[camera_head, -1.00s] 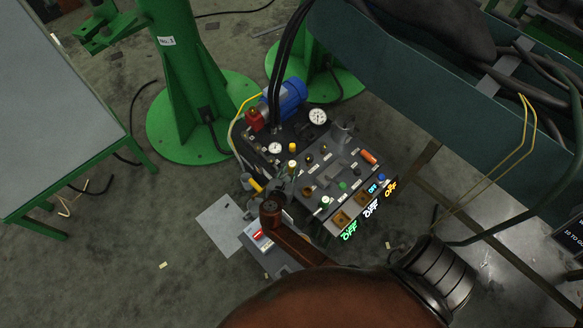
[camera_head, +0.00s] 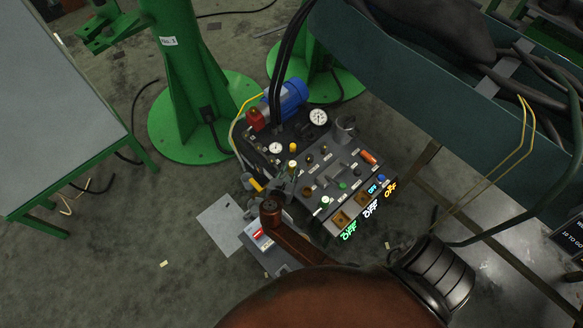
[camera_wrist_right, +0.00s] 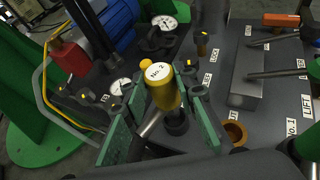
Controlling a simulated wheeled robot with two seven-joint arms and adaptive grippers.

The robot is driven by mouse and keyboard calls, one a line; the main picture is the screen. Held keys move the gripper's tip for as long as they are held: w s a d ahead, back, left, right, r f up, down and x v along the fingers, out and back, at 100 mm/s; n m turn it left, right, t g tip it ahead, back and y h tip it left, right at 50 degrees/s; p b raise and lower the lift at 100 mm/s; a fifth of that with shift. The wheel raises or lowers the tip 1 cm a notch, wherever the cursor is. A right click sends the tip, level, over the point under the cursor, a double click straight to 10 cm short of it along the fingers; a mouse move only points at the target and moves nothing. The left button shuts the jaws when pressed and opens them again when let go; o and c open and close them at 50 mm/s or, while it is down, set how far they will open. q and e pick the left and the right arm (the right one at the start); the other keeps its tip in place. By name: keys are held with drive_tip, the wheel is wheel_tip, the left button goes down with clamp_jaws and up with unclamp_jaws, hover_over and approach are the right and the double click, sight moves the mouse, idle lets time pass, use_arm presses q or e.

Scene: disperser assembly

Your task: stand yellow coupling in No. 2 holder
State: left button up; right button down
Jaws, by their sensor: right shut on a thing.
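The yellow coupling (camera_wrist_right: 163,92), a cylinder with a white "No. 2" label on its end, sits between the green finger pads of my right gripper (camera_wrist_right: 158,108) in the right wrist view. The gripper is shut on it. A dark round socket (camera_wrist_right: 177,124) shows just below the coupling; I cannot tell whether the two touch or whether it is the No. 2 holder. In the head view my right gripper (camera_head: 286,182) is at the near left edge of the control panel (camera_head: 328,186), small and partly hidden by my arm. My left gripper is not in view.
A brass ring (camera_wrist_right: 236,132) and upright levers stand close by on the panel. A pressure gauge (camera_head: 318,117), a blue motor (camera_head: 288,95) and black hoses (camera_head: 284,50) are behind.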

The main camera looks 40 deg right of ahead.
sight(291, 172)
drive_tip(key=shift+f+b, duration=0.9)
drive_tip(key=shift+f, duration=0.95)
drive_tip(key=c, duration=1.7)
unclamp_jaws()
drive_tip(key=shift+o, duration=1)
drive_tip(key=shift+f, duration=0.1)
drive_tip(key=v, duration=0.7)
drive_tip(key=shift+a, duration=0.2)
drive_tip(key=shift+s+d, duration=0.1)
drive_tip(key=shift+s, duration=0.05)
